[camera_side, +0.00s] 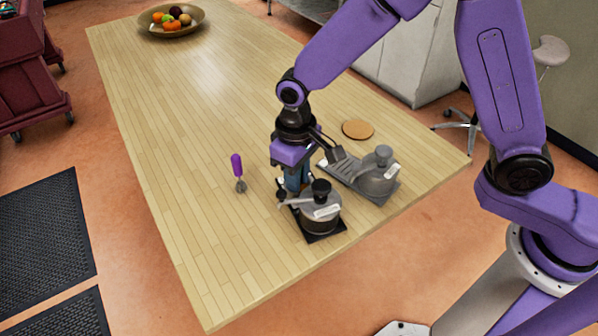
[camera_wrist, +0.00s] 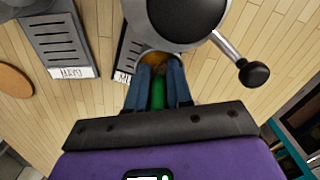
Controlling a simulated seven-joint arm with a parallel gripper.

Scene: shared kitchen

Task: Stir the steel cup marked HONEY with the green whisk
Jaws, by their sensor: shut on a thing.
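My gripper (camera_side: 293,185) is low over the table beside the nearer steel pot. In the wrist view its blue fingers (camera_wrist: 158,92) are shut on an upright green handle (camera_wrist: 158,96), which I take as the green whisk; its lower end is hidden. The nearer steel pot (camera_side: 318,217) has a dark top knob and a side arm with a black knob (camera_wrist: 253,73). The farther steel pot (camera_side: 374,182) has a grey top knob. Both carry white labels, too small to read in the side view.
A purple-handled whisk (camera_side: 238,171) stands left of my gripper. A round cork mat (camera_side: 357,129) lies behind. A fruit bowl (camera_side: 146,28) stands at the far end.

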